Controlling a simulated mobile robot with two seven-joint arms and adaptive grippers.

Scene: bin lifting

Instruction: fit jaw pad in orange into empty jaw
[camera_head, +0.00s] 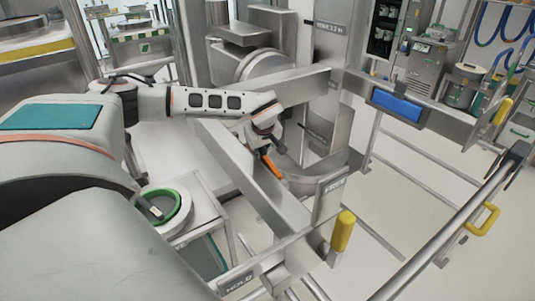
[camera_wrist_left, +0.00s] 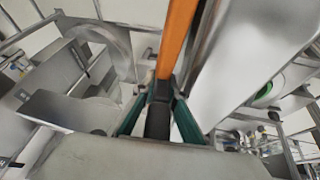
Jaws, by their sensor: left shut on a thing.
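The orange jaw pad (camera_head: 271,167) is a slim orange bar. It hangs tilted from my left gripper (camera_head: 262,148), beside the grey metal beam of the left jaw (camera_head: 238,160) of the lifter. In the left wrist view the orange bar (camera_wrist_left: 176,38) extends up from a dark grip part (camera_wrist_left: 158,118), and the green fingers of my left gripper (camera_wrist_left: 159,108) are shut on that part. The right jaw (camera_head: 455,117) carries a blue pad (camera_head: 397,105). No pad shows on the left jaw's visible faces; its inner side is partly hidden. My right gripper is out of view.
A yellow handle (camera_head: 343,230) stands at the near end of the left jaw. A round container with a green ring (camera_head: 163,211) sits on a stand at lower left. Metal rails (camera_head: 440,235) cross the right side. Pale floor shows between the jaws.

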